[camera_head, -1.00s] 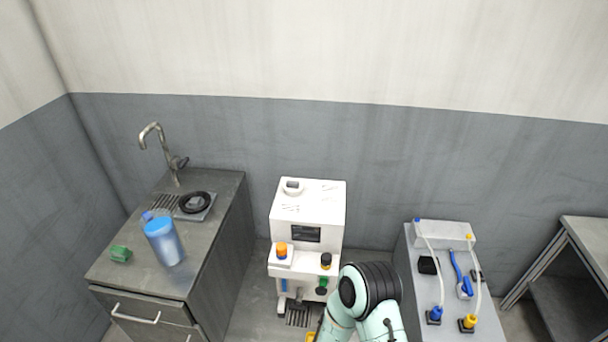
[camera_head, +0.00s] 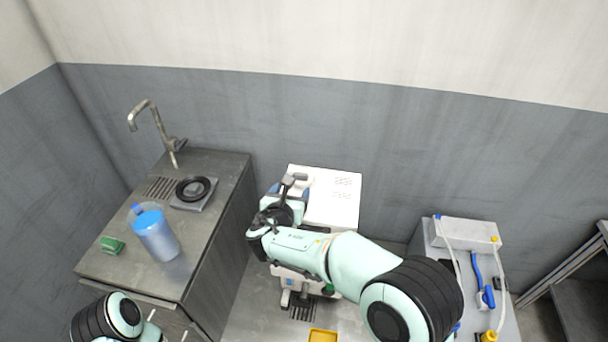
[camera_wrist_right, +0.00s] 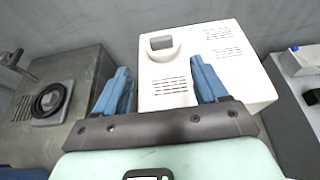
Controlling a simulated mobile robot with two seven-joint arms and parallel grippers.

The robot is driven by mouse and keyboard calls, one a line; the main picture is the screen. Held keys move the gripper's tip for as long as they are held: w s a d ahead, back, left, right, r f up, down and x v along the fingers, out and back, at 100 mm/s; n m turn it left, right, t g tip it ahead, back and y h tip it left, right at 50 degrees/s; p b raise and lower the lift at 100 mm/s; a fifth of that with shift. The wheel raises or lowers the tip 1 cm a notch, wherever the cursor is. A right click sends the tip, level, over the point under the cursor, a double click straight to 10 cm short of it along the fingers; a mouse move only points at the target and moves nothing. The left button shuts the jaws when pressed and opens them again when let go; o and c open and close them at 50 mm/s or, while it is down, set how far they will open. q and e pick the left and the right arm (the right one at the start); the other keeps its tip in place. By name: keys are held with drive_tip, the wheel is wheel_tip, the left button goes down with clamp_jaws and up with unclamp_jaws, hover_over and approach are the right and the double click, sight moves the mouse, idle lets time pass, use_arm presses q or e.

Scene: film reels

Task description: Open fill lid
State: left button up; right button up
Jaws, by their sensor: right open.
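The white machine (camera_head: 335,195) stands on the floor between the two counters. In the right wrist view, its white top (camera_wrist_right: 225,75) carries a round fill lid (camera_wrist_right: 160,46) with a grey knob, lying flat and closed. My right gripper (camera_wrist_right: 160,70) is open, with its two blue fingers spread on either side of the lid's line and nothing between them. The fingers appear short of the lid. In the head view, my right gripper (camera_head: 290,190) is over the left part of the machine's top and hides the lid. My left gripper is out of view; only part of that arm shows.
A sink counter (camera_head: 215,170) with a tap (camera_head: 155,130), a blue-lidded jug (camera_head: 155,238) and a green block (camera_head: 111,245) is at left. A grey unit with tubes (camera_head: 465,235) is at right. A yellow tray (camera_head: 323,335) lies below the machine.

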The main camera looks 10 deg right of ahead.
sight(300, 176)
drive_tip(key=p+x, duration=0.2)
drive_tip(key=x, duration=1)
drive_tip(key=shift+s+f, duration=0.1)
drive_tip(key=shift+f, duration=0.05)
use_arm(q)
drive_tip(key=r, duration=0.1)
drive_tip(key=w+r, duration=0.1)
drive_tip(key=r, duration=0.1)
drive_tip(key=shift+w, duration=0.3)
